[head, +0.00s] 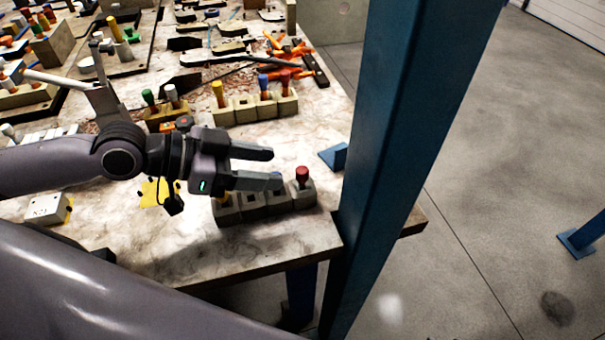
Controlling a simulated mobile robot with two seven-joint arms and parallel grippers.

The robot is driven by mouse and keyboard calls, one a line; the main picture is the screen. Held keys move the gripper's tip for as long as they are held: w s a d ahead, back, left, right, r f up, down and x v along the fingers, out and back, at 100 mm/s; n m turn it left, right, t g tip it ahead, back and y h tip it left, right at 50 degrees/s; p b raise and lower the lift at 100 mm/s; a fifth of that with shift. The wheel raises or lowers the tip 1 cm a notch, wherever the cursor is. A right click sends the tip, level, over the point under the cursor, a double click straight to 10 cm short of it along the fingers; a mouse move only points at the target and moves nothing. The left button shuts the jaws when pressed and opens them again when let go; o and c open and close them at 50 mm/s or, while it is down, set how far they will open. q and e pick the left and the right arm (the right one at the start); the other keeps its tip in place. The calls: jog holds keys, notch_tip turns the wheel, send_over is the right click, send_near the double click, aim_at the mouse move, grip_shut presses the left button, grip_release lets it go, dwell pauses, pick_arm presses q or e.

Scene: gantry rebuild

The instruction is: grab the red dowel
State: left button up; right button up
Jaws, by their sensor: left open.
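A red dowel (302,176) stands upright in the rightmost hole of a row of grey blocks (270,205) near the table's front right corner. My left gripper (276,168) comes in from the left, with its two fingers pointing right toward the dowel. It is open, and nothing shows between the fingers. The fingertips are a little left of the dowel and look apart from it. The lower finger hides part of the block row. A darker red dowel (285,77) stands in another block row farther back. My right gripper is not in view.
A blue post (405,110) rises just right of the red dowel, in front of the table's right edge. The farther block row (248,110) also holds yellow and blue dowels. Orange-handled tools (288,47) lie behind it.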

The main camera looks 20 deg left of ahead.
aim_at(299, 170)
pick_arm(q)
jog(key=shift+p+x, duration=0.45)
jog(key=shift+x, duration=2)
jog(key=shift+d+r, duration=0.1)
grip_shut()
